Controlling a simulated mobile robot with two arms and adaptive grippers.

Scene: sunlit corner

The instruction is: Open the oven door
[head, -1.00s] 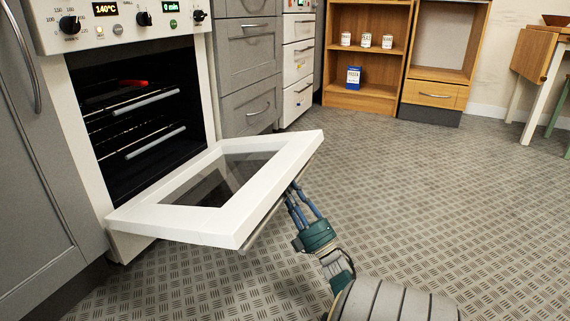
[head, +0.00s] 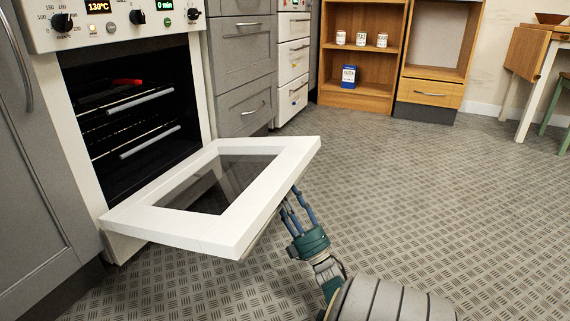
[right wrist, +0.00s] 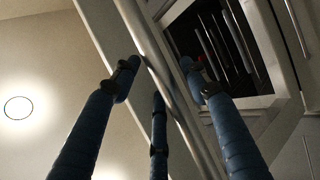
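The oven (head: 100,258) stands at the left in the head view. Its white door (head: 195,237) is hinged at the bottom and swung far down, nearly level, with a dark glass window. The cavity (head: 130,110) is exposed, with wire racks and a small red item inside. My right gripper (head: 294,195) is at the door's outer edge, with its blue fingers by the underside. In the right wrist view the bar handle (right wrist: 165,75) crosses between the spread fingers of the gripper (right wrist: 160,80), which look open. Contact with the bar is unclear. My left gripper is out of view.
Grey drawers (head: 243,70) stand right of the oven, and a grey cabinet (head: 35,170) is at its left. A wooden shelf (head: 362,60) with cans and a blue box stands at the back. The patterned floor (head: 440,190) is clear to the right.

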